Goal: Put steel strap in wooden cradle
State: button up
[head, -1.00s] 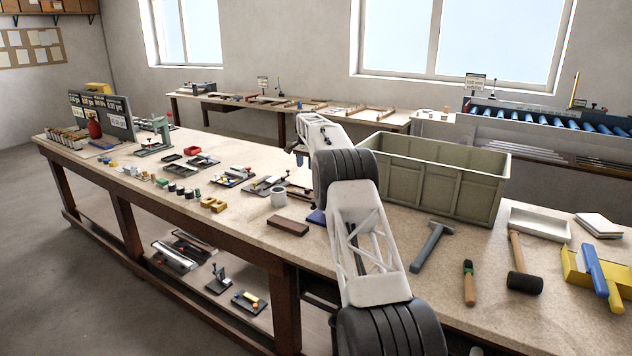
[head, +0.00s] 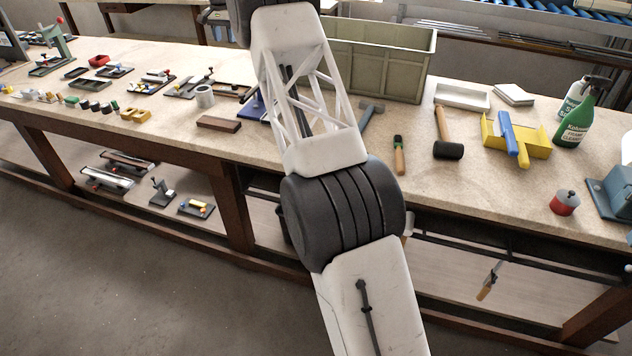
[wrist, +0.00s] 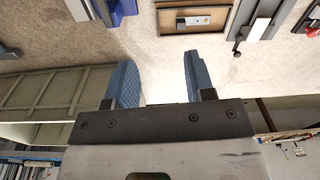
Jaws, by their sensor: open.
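My gripper (wrist: 158,82) shows in the wrist view, its two blue-padded fingers apart with nothing between them. Beyond the fingertips, at the top of that view, lies a wood-edged dark tray (wrist: 167,20) with a pale metal piece (wrist: 195,21) in it. I cannot tell whether these are the cradle and the steel strap. In the head view, a brown wooden block (head: 219,124) lies near the bench's front edge, and a brown long piece (head: 232,90) lies behind it. No strap can be made out for certain there. My arm hides part of the bench, and my gripper cannot be made out.
A large green-grey crate (head: 375,62) stands behind my arm; its side also shows in the wrist view (wrist: 45,100). A grey cup (head: 205,97), hammer (head: 370,117), mallet (head: 446,135) and spray bottle (head: 577,118) stand or lie on the bench.

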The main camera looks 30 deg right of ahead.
jog(key=s+a+r+n, duration=0.1)
jog(key=s+r, duration=0.4)
jog(key=s, duration=0.8)
jog(key=s+a+r+n+t, duration=0.1)
jog(key=s+r, duration=0.4)
jog(key=s, duration=0.8)
jog(key=s+a+r+n, duration=0.2)
jog(key=s+r, duration=0.3)
jog(key=s, duration=0.7)
jog(key=s+f+n, duration=0.1)
jog(key=s+f, duration=0.4)
jog(key=s, duration=1)
jog(key=s+a+f+n, duration=0.1)
jog(key=s+f, duration=0.4)
jog(key=s, duration=1)
jog(key=s+f+n+t, duration=0.1)
jog(key=s+f, duration=0.4)
jog(key=s, duration=1)
jog(key=shift+s+a+f, duration=0.3)
jog(key=shift+s, duration=0.05)
